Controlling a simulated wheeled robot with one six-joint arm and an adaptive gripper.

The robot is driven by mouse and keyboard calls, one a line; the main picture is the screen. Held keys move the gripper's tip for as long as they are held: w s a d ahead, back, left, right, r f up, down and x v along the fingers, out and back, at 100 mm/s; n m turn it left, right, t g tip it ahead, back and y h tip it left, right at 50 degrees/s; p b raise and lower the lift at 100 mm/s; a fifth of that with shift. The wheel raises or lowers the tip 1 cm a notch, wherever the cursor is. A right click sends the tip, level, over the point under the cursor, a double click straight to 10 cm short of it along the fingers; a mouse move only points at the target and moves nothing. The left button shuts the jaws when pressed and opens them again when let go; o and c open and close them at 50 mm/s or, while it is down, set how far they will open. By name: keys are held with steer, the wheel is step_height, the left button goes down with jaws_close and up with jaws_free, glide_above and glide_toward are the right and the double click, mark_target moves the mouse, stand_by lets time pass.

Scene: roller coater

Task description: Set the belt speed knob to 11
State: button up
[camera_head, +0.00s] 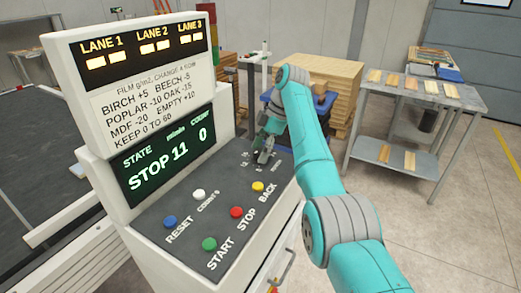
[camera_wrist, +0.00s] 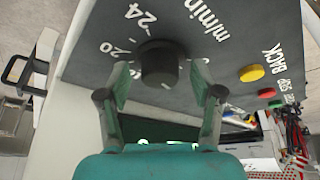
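The belt speed knob (camera_wrist: 160,64) is black and round on the dark panel. In the wrist view, white numbers 20 and 24 and the label m/min show around it. My gripper (camera_wrist: 160,78) is open, with one finger on each side of the knob and a gap visible on both sides. In the head view my gripper (camera_head: 265,153) is at the far end of the panel and hides the knob. The green state display (camera_head: 168,158) reads STOP 11 m/min, COUNT 0. The knob's pointer is not clear.
Blue reset (camera_head: 170,222), white count (camera_head: 199,194), red stop (camera_head: 236,212), green start (camera_head: 209,244) and yellow back (camera_head: 258,187) buttons share the panel (camera_head: 185,255). A sign and lane display (camera_head: 140,75) rise behind it. A metal table (camera_head: 455,98) stands at right.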

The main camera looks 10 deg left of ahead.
steer(key=v, duration=1.2)
stand_by(0.3)
